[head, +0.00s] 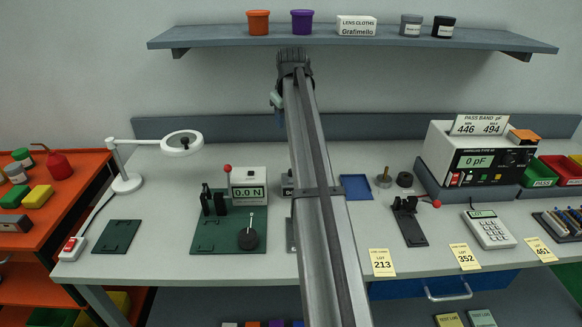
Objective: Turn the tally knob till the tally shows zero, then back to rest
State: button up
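I cannot make out the tally or its knob for certain. A small grey box with a dark face (287,185) sticks out left of my arm, mostly hidden behind it; its marking is cut off. My arm runs up the middle of the head view and covers the bench behind it. My gripper is not visible; the far end of the arm hides whatever lies beyond it.
Left of my arm, a force gauge (248,190) reads 0.0 N beside a green plate (212,243) bearing black fixtures. A magnifier lamp (181,143) stands further left. Right are a blue tray (356,187), a lever fixture (409,220), a pF meter (480,162) and a calculator (490,229).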

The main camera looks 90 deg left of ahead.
jog(key=d+f+m+h, duration=0.1)
jog(key=d+f+h, duration=0.1)
jog(key=d+h, duration=0.25)
jog(key=shift+t, duration=0.3)
jog(key=f, duration=0.8)
jog(key=w+f, duration=0.1)
jog(key=f, duration=0.4)
jog(key=shift+d, duration=0.25)
grip_shut()
